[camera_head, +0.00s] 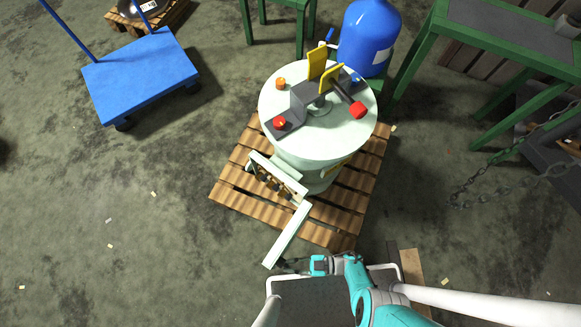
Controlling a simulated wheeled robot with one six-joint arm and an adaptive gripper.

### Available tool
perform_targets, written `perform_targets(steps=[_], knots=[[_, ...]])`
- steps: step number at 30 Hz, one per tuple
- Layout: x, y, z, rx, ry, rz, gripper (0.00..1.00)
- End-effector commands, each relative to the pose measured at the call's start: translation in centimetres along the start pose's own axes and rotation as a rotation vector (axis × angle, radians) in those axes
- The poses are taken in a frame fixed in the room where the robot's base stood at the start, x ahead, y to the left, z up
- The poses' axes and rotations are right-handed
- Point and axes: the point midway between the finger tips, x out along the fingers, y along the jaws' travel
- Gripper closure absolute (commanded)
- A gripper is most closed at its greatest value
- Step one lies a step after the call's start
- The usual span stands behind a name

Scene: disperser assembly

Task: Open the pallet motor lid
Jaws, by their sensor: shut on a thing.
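The motor is a large pale green drum (318,128) standing upright on a wooden pallet (232,190). A pale box (262,170) sits on its near side, with its front uncovered and dark and brownish parts showing inside. The lid (289,235) is a long pale panel, seen nearly edge-on. It is swung out from the box's right end and points down-left, away from the drum. My gripper (283,264) is at the lid's free lower end, shut on its edge. The fingertips are small and dark in this view, so the exact contact is hard to see.
A blue cart (140,78) stands at upper left. A blue tank (368,35) is behind the drum. A green table (520,45) and hanging chains (490,180) are at right. A wooden board (412,268) lies near my base. The floor left of the pallet is mostly clear.

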Motion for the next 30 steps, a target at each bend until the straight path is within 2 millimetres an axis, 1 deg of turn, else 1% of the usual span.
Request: perform_targets(steps=[1,13,14,15,30], knots=[[-0.2,0.93,-0.06,-0.01,-0.004,0.01,1.0],[-0.27,1.24,-0.08,-0.014,-0.006,0.014,1.0],[-0.27,1.26,-0.08,-0.014,-0.006,0.014,0.77],[-0.28,1.27,-0.09,-0.015,-0.006,0.014,0.73],[-0.16,0.73,-0.08,-0.008,-0.002,0.008,0.73]])
